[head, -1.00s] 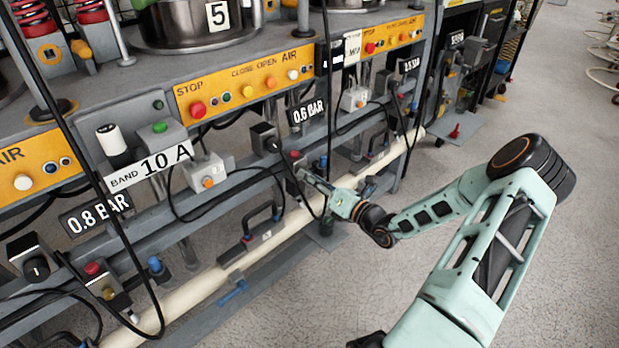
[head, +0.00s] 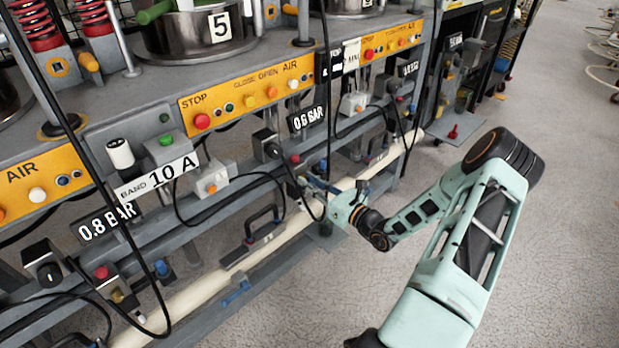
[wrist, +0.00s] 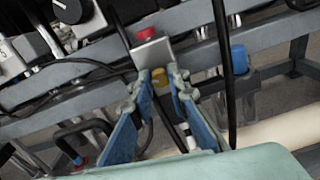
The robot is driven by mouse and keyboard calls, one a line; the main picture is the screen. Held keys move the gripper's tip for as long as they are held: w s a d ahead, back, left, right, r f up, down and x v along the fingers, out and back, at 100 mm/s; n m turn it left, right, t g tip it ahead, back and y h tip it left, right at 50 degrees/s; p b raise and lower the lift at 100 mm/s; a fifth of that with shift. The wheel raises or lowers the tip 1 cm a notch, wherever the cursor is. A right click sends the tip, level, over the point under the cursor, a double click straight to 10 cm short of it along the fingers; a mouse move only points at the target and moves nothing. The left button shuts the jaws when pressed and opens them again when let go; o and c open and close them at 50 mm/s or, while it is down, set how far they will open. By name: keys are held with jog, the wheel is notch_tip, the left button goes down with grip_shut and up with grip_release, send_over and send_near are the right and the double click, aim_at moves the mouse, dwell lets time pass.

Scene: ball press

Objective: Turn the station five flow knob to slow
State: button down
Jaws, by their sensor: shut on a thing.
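The flow knob, a small yellow knob (wrist: 159,82), sits under a red button on a grey valve block (wrist: 152,52) in the wrist view. My gripper (wrist: 158,76) has its two blue fingers on either side of this knob and is shut on it. In the head view my gripper (head: 308,186) reaches to the valve block below the 0.6 BAR sign (head: 309,122), on the lower rail. The fingers hide the knob there. The number 5 plate (head: 219,24) is on the press pot above. The knob's setting marks cannot be read.
A blue knob (wrist: 239,59) is close to the right of my fingers. Black hoses hang around the valve block. A black dial box (wrist: 72,10) is at upper left. A cream pipe (head: 195,290) runs below the rails.

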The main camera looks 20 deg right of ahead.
jog(key=n+p, duration=0.1)
jog(key=n, duration=1.1)
jog(key=shift+f+n, duration=0.1)
jog(key=shift+n, duration=0.2)
dwell(0.4)
jog(key=c, duration=1.8)
grip_release()
jog(key=shift+c, duration=0.2)
jog(key=shift+s, duration=0.1)
jog(key=v, duration=1.2)
